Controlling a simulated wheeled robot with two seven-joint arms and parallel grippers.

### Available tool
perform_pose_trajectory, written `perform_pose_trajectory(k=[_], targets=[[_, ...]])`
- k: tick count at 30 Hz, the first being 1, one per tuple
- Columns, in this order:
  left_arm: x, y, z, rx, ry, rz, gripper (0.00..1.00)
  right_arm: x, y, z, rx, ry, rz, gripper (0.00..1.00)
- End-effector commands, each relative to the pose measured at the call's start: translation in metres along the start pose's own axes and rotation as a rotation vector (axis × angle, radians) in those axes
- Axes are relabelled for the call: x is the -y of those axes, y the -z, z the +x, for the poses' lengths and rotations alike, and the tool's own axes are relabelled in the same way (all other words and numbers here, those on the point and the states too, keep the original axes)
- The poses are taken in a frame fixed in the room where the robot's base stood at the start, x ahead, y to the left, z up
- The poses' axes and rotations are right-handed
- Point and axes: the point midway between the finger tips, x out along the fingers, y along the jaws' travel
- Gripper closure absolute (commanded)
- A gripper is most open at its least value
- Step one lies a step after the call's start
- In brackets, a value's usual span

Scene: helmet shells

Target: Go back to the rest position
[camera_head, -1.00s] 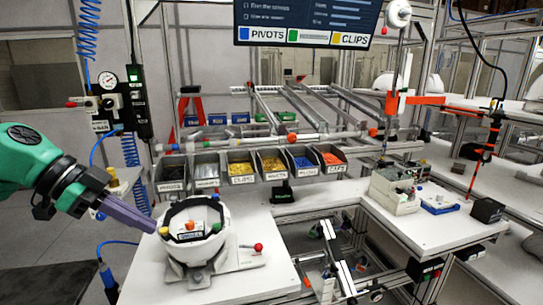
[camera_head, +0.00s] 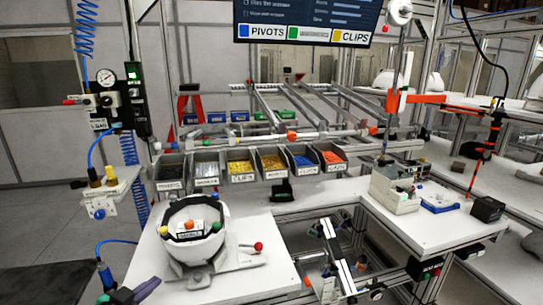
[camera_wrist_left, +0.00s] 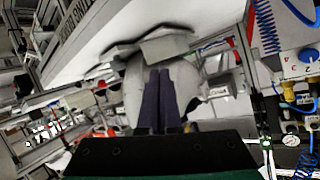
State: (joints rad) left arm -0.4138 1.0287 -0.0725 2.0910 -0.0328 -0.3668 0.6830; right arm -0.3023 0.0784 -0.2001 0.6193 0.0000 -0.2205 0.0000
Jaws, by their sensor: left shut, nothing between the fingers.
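My left gripper (camera_head: 150,287) shows only at the bottom left edge of the head view, low beside the table's left front. In the left wrist view its two dark fingers (camera_wrist_left: 160,85) lie together, shut and empty. The white helmet shell (camera_head: 193,238) sits in its holder on the table, with coloured knobs and a label inside it. The gripper is apart from the shell, to its lower left. A pale rounded form behind the fingers in the left wrist view is partly hidden by them. My right gripper is in neither view.
The white table (camera_head: 240,290) carries the helmet holder. A row of part bins (camera_head: 240,172) stands behind it. An air-control post with a gauge (camera_head: 107,80) and blue hoses stand at the left. The dark floor mat (camera_head: 45,262) at the lower left looks clear.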

Motion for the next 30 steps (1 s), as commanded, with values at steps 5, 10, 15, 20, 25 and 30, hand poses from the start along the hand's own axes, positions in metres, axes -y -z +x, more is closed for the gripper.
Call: perform_pose_trajectory(k=[5, 10, 15, 20, 25, 30], targets=[[-0.041, -0.078, -0.029, 0.312, 0.108, -0.120, 1.00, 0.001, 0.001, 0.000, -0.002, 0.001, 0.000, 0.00], [-0.083, -0.121, -0.065, 0.558, 0.079, -0.186, 1.00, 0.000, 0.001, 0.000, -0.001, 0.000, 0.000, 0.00], [-0.125, -0.144, -0.103, 0.755, -0.012, -0.239, 1.00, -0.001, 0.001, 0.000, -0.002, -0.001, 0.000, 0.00], [-0.159, -0.163, -0.128, 0.890, -0.111, -0.269, 1.00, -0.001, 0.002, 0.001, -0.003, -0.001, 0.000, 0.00], [-0.174, -0.215, -0.097, 0.915, -0.115, -0.262, 1.00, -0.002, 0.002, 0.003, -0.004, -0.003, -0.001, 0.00], [-0.195, -0.279, -0.074, 0.944, -0.126, -0.259, 1.00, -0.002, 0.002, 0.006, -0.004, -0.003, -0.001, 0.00]])
